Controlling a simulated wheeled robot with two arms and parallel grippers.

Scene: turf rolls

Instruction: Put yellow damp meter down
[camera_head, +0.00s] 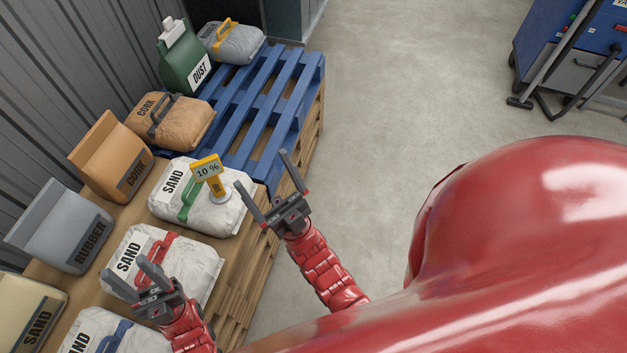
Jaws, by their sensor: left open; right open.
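The yellow damp meter (207,170) reads "10 %" and stands upright on a white sand bag (229,215) with a green handle. Its pale round foot appears to rest on the bag's top. My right gripper (261,168) is open and empty just right of the meter, its fingers spread and apart from it. My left gripper (122,265) is open and empty, over the white sand bag (190,262) with a red handle. It hides part of that bag.
A blue pallet (262,100) on wooden pallets has free slats behind the meter. A cork bag (178,122), a green dust container (183,60), a grey bag (236,45) and a rubber bag (62,235) stand around. A blue cart (580,60) stands right on open floor.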

